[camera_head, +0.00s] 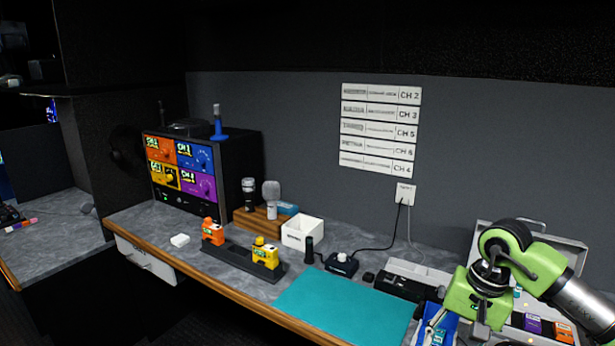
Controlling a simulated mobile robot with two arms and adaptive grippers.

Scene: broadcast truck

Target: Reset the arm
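My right arm (575,295), green and silver, comes in from the right edge and bends down over the right end of the workbench. Its lower end with the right gripper (462,325) is low in the picture, above or beside a blue container (437,326). Its fingers are small and partly cut off by the bottom edge, so I cannot tell whether they are open or shut, or whether they hold anything. My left arm and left gripper are not in view.
The workbench carries a teal mat (345,305), a black holder (228,261) with orange (212,232) and yellow (265,253) devices, a white box (302,233), microphones (271,192) and a rack with coloured panels (182,170). An open case (565,255) stands behind my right arm. The mat is clear.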

